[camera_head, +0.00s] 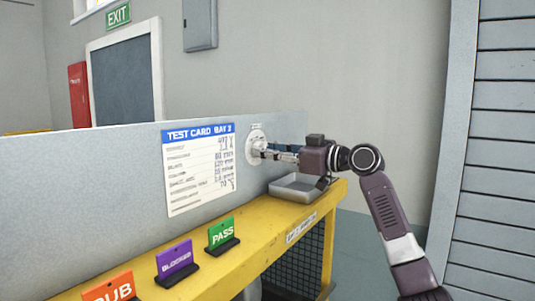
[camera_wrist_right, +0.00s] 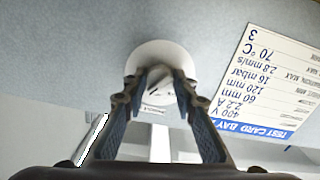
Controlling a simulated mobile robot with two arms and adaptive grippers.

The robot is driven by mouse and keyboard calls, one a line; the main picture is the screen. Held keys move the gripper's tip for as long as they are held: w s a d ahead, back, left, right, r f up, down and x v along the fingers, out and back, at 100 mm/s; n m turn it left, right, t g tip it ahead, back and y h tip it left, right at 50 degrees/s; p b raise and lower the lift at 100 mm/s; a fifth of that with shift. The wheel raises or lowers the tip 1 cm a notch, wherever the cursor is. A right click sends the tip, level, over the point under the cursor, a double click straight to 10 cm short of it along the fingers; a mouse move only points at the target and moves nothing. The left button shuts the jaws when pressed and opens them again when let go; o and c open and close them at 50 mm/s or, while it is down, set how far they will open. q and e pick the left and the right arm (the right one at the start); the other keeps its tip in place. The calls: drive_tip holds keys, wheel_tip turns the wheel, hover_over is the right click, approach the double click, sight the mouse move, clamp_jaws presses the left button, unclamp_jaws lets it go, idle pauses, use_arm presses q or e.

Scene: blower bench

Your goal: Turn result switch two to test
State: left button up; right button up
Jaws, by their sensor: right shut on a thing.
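A round white switch plate (camera_head: 254,136) with a pale knob is on the grey upright panel, to the right of the test card. In the right wrist view the switch knob (camera_wrist_right: 160,86) sits between the fingertips, in front of its round plate (camera_wrist_right: 163,54). My right gripper (camera_head: 264,153) reaches in from the right and is shut on the knob; it also shows in the right wrist view (camera_wrist_right: 158,80). The fingers cover part of the knob, and I cannot read its marks or which setting it points to. My left gripper is not in view.
The test card (camera_head: 199,170) is on the panel to the left. A shallow grey tray (camera_head: 298,187) sits on the yellow bench (camera_head: 262,225) below my right gripper. Green PASS (camera_head: 222,233), purple BLOCKED (camera_head: 175,260) and orange (camera_head: 110,288) signs stand along the bench.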

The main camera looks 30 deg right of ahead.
drive_tip(key=shift+d+r+n+b, duration=0.1)
drive_tip(key=shift+n+b, duration=0.4)
drive_tip(key=shift+n, duration=1.15)
drive_tip(key=shift+r+n+b, duration=0.1)
drive_tip(key=shift+n+b, duration=0.4)
drive_tip(key=shift+n, duration=1.15)
drive_tip(key=o, duration=1.2)
drive_tip(key=shift+f, duration=0.1)
drive_tip(key=shift+c, duration=0.2)
drive_tip(key=shift+s, duration=0.1)
drive_tip(key=v, duration=1.1)
drive_tip(key=shift+s+d, duration=0.15)
drive_tip(key=shift+s, duration=0.2)
